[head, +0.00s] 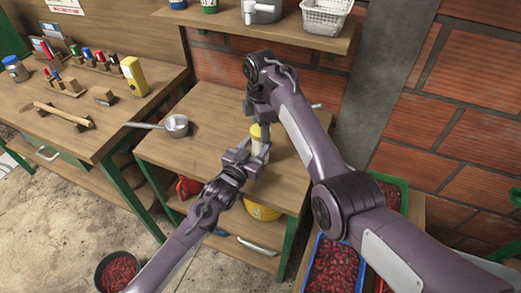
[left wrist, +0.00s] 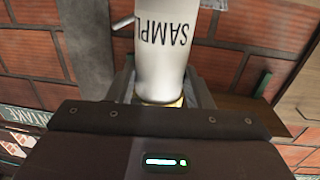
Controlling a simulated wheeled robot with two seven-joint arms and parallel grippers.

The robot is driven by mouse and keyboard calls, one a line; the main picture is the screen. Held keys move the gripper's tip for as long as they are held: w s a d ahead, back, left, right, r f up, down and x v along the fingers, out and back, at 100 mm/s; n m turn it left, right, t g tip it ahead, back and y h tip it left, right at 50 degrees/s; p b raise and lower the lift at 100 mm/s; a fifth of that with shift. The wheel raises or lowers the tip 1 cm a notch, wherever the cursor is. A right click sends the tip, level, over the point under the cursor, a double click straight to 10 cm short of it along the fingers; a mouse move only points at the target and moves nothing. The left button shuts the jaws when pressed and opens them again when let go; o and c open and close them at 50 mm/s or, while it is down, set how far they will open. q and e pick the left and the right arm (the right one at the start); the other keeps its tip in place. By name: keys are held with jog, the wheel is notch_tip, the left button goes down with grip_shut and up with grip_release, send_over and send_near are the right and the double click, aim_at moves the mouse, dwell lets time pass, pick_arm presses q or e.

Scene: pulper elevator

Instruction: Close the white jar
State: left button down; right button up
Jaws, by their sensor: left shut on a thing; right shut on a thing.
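The white jar (head: 261,148) stands upright above the small wooden table. In the left wrist view the jar (left wrist: 165,40) fills the top middle, its "SAMPLE" lettering upside down and partly cut off. My left gripper (head: 254,156) is shut around the jar's body. A yellow lid (head: 256,131) shows at the jar's top, under my right gripper (head: 258,119), which comes from above and is shut on it. A yellow band (left wrist: 165,101) also shows between the left fingers. I cannot tell whether the lid is seated or just above the rim.
A saucepan (head: 176,125) sits on the small table (head: 215,135), left of the jar. A workbench (head: 95,125) with bottles and a yellow box (head: 134,76) is at left. A shelf (head: 285,33) hangs above. Crates of red berries (head: 338,268) stand below right.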

jog(key=m, duration=1.1)
jog(key=o, duration=1.1)
jog(key=shift+c, duration=0.2)
jog(key=shift+r, duration=2.3)
jog(key=shift+c, duration=0.3)
